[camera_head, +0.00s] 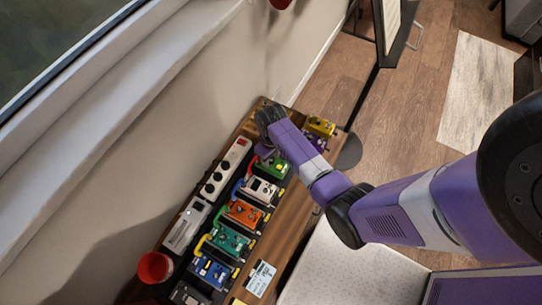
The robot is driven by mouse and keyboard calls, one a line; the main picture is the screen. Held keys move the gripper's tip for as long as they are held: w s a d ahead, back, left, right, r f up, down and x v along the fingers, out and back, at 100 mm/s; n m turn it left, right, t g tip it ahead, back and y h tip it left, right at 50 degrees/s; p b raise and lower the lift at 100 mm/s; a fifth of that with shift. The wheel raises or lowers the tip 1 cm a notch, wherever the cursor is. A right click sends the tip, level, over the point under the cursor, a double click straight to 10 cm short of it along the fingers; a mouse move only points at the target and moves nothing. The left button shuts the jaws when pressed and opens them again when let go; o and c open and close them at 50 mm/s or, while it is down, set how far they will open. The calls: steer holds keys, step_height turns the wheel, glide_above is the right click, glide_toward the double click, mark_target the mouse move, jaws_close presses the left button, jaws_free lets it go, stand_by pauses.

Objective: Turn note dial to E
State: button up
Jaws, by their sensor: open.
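My gripper (266,114) is at the far end of the wooden bench (293,228), above its back corner by the wall. Its fingers are dark and small in the view, and I see nothing held between them. I cannot make out a note dial or any letter markings. The area right under and behind the gripper is partly hidden by it and by my purple arm. A row of colourful pedals runs along the bench, including a green pedal (276,167), an orange pedal (243,213) and a yellow pedal (321,126). Their knobs are too small to read.
A white power strip (226,168) and a grey box (187,225) lie along the wall side. A red cup (155,267) stands at the near left. A printed card (261,278) lies at the near edge. A wall and window sill bound the left. Open floor (400,125) lies right.

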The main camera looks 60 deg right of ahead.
jaws_close()
steer(key=shift+n, duration=0.4)
steer(key=shift+n+p, duration=0.6)
steer(key=shift+n, duration=0.3)
steer(key=shift+n+p, duration=0.5)
steer(key=shift+n, duration=1.2)
